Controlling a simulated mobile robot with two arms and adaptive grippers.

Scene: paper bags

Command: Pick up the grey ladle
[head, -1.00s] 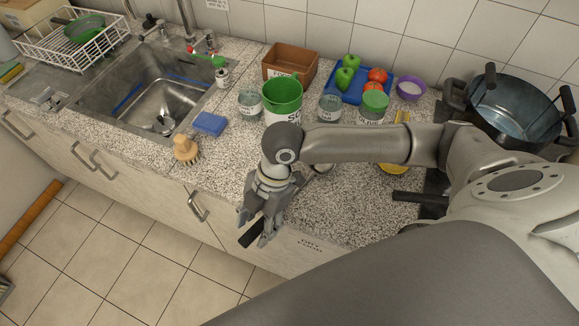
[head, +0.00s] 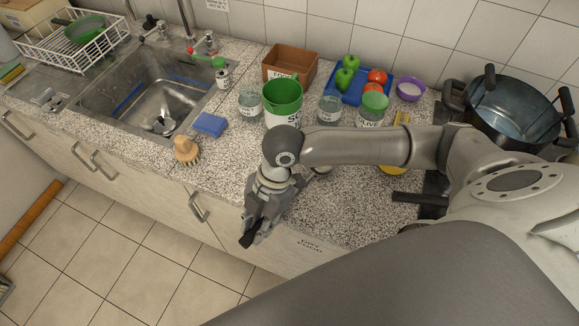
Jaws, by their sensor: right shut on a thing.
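My right gripper (head: 256,234) points down at the front edge of the counter and is shut on a dark handle (head: 246,241), whose end sticks out past the fingers. This looks like the handle of the grey ladle. The rest of it is hidden by my gripper and arm. A small light rounded edge (head: 322,171) shows just below my right forearm and may be the ladle's bowl; I cannot tell for sure. My left gripper is out of view.
Behind my arm stand a green-and-white container (head: 283,104), glass jars (head: 329,110), a brown box (head: 289,65) and a blue tray (head: 350,94) of produce. A wooden brush (head: 186,150) and blue sponge (head: 210,124) lie left, near the sink (head: 110,116). A big pot (head: 512,108) stands right.

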